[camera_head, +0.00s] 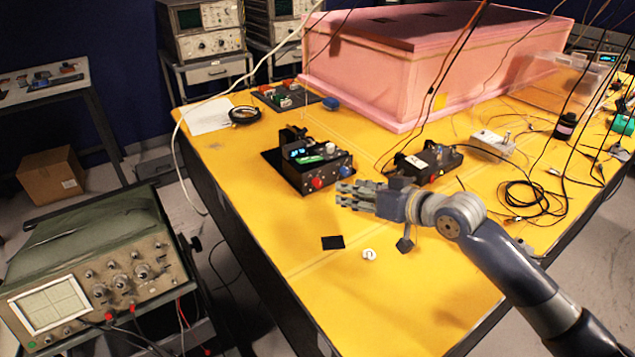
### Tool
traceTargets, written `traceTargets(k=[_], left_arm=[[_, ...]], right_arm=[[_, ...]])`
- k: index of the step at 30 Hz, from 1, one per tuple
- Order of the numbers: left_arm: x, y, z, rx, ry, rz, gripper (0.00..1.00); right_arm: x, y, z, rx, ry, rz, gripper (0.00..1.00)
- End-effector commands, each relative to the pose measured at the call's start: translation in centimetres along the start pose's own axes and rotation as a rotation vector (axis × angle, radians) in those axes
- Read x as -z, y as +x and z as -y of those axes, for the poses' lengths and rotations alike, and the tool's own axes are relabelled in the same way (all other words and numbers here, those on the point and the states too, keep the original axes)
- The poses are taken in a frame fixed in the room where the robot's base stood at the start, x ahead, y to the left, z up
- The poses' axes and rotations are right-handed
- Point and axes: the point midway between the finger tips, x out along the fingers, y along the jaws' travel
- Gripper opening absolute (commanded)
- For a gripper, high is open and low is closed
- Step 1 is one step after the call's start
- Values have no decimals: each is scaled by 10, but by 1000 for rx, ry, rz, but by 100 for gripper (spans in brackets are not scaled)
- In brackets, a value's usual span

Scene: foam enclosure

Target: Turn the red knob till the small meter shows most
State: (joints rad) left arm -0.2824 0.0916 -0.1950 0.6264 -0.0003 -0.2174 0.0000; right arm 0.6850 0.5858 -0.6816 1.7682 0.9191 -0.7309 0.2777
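The red knob (317,183) sits on the front face of a small black instrument box (292,173) on the yellow table. A blue knob (344,171) is to its right on the same box. A small lit cyan display (298,153), perhaps the small meter, shows on top of the box; its reading is too small to make out. My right gripper (342,194) comes in from the right, with its fingers pointing left toward the box. Its fingertips appear just right of the red knob, with a visible gap. Its finger opening is unclear. My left gripper is out of view.
A second black box (428,161) with cables stands behind my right gripper. A black square (333,242) and a small white round piece (369,254) lie in front. A pink foam enclosure (400,75) fills the back. The yellow table's (400,310) near part is mostly clear.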

Motion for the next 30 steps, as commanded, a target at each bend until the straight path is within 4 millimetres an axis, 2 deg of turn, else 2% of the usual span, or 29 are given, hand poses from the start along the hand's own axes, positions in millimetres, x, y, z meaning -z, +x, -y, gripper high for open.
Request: traceTargets(k=[1, 4, 9, 13, 16, 21, 30], left_arm=[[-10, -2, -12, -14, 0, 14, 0], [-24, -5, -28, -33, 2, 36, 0], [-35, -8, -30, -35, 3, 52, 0], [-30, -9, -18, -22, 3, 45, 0], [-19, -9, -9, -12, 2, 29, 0], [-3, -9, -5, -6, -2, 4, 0], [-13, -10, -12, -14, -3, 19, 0]], right_arm=[[2, 5, 1, 1, 1, -1, 40], [3, 18, 2, 2, 2, -3, 40], [3, 46, 1, 1, 2, -4, 40], [3, 66, 1, 0, 1, -4, 40], [2, 79, 1, -1, -1, -2, 40], [2, 95, 0, 0, 0, -3, 40], [2, 103, 0, -1, -1, -3, 40]])
